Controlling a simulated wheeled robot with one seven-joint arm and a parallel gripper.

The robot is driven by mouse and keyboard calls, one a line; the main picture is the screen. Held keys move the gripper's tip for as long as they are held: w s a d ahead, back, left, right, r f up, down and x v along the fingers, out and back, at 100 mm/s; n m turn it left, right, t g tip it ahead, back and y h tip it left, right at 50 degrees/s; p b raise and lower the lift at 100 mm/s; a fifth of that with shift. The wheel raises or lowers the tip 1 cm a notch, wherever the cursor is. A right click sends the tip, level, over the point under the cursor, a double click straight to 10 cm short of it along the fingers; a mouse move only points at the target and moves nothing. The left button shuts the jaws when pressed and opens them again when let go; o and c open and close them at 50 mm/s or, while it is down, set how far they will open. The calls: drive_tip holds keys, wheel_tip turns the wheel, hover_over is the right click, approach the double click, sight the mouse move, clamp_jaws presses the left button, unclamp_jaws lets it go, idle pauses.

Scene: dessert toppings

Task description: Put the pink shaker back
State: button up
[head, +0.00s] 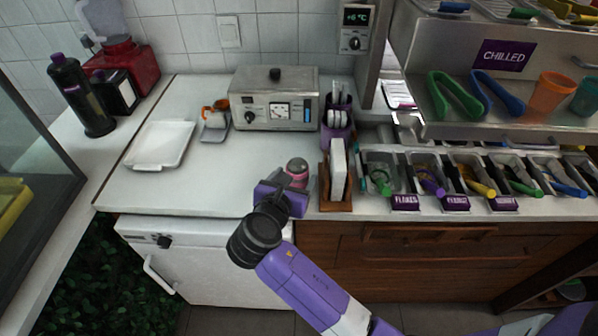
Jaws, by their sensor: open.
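The pink shaker (297,168) stands upright on the white counter (235,170), near its front edge, with a grey top. My gripper (283,191) is open, low over the counter's front edge and right at the shaker. Its purple body hides the lower part of the shaker. I cannot tell from this view whether the fingers are around the shaker or touching it.
A wooden holder with white cards (338,168) stands close right of the shaker. Behind are a metal appliance (275,98) and a purple utensil cup (337,125). Topping bins (430,178) line the right. A white tray (160,145) lies left; the counter between is clear.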

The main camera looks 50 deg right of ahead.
drive_tip(key=v, duration=0.7)
drive_tip(key=s+a+f+m+t+y, duration=0.5)
drive_tip(key=s+a+f+m+y, duration=0.35)
drive_tip(key=s+a+f, duration=0.4)
drive_tip(key=s+r+m+t+y, duration=0.4)
drive_tip(key=s+r+m, duration=1)
drive_tip(key=r, duration=0.1)
drive_tip(key=shift+s+t, duration=0.2)
drive_tip(key=shift+t, duration=0.2)
drive_tip(key=shift+a+f, duration=0.1)
